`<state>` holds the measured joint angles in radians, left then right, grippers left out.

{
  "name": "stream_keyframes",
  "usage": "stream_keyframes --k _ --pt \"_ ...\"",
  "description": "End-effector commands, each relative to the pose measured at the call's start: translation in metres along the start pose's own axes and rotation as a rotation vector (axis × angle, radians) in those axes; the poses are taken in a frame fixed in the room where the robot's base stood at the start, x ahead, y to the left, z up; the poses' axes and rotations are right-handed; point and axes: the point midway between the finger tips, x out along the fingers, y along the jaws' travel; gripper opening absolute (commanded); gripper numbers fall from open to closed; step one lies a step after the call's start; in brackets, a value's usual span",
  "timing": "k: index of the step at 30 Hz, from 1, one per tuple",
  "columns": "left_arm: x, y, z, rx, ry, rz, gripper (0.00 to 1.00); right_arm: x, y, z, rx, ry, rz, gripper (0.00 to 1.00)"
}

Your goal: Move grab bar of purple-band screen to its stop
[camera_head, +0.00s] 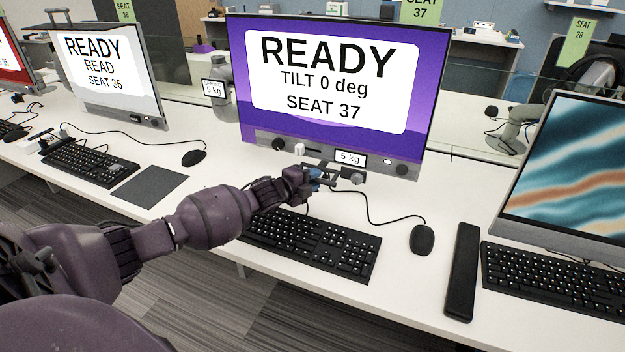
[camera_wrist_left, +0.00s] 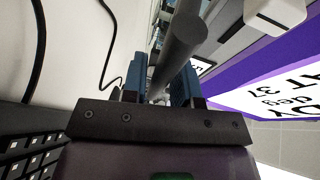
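The purple-band screen (camera_head: 432,95) stands upright on the desk and reads READY, TILT 0 deg, SEAT 37. Its grey grab bar (camera_head: 353,178) runs along the lower edge, below a "5 kg" label. My left gripper (camera_head: 318,178) reaches the bar's left part. In the left wrist view the round grey bar (camera_wrist_left: 183,40) passes between the blue fingers (camera_wrist_left: 160,84), which look closed against its sides. The gripper hides part of the bar. My right gripper is in neither view.
A keyboard (camera_head: 312,243) lies just below my left gripper, with a mouse (camera_head: 422,239) and its cable to the right. A black bar-shaped object (camera_head: 462,272) lies farther right. The SEAT 36 screen (camera_head: 104,72) stands left; another screen (camera_head: 568,185) stands right.

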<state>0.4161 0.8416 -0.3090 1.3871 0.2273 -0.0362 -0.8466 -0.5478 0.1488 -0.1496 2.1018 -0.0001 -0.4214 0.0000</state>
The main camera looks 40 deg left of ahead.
Motion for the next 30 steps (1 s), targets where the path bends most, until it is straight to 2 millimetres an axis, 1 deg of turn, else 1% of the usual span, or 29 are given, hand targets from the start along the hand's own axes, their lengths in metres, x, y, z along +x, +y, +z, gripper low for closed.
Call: stream_keyframes --k 1,3,5,12,14,18,19,26,27,29,30 --pt "0.0 0.0 0.0 0.0 0.0 0.0 0.19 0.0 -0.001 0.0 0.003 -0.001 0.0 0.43" --pt "0.0 0.0 0.0 0.0 0.0 0.0 0.09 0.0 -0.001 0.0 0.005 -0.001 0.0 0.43" --pt "0.0 0.0 0.0 0.0 0.0 0.0 0.0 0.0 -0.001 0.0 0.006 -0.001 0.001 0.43" --pt "0.0 0.002 0.0 0.0 0.0 0.001 0.0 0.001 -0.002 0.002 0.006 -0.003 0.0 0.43" --pt "0.001 0.008 0.0 -0.002 0.0 0.003 0.0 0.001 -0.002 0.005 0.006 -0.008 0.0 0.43" --pt "0.004 0.031 0.002 -0.003 -0.001 0.009 0.0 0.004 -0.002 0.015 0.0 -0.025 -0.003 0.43" --pt "0.004 0.033 0.002 -0.003 -0.002 0.01 0.0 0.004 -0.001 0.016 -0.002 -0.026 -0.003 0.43" --pt "0.004 0.03 0.002 -0.001 -0.001 0.004 0.0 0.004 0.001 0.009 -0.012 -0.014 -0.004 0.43" --pt "0.004 0.029 0.002 -0.001 -0.001 0.003 0.18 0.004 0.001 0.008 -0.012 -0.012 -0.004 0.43" --pt "0.004 0.028 0.002 0.0 -0.001 0.002 0.28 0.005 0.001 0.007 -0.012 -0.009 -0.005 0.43" --pt "0.004 0.028 0.002 0.0 0.0 0.002 0.34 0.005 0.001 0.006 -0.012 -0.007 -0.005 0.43"
